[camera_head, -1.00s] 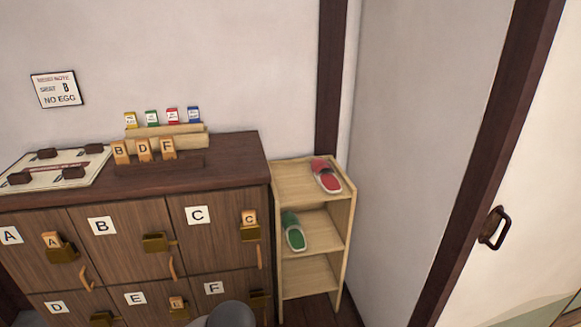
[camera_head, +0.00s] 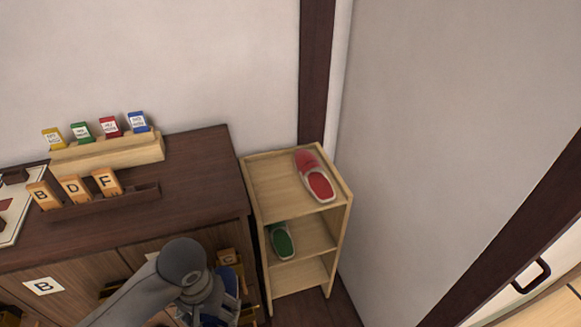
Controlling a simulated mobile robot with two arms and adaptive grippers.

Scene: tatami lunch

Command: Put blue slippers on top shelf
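The small wooden shelf (camera_head: 268,180) stands right of the cabinet. Its top shelf holds a red slipper (camera_head: 318,184) on the right side; the left part of that shelf is bare. A green slipper (camera_head: 282,242) lies on the middle shelf. My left gripper (camera_head: 218,308) is at the bottom, in front of the cabinet and left of the shelf, pointing down. It is shut on a blue thing, seemingly the blue slippers (camera_head: 232,281), mostly hidden by the gripper and cut by the frame. My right gripper is not in view.
The dark cabinet (camera_head: 200,165) carries a rack (camera_head: 110,150) of coloured tags and a holder with wooden tags B, D and F (camera_head: 75,189). A wall (camera_head: 430,130) rises close on the shelf's right. A door handle (camera_head: 531,275) is at the lower right.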

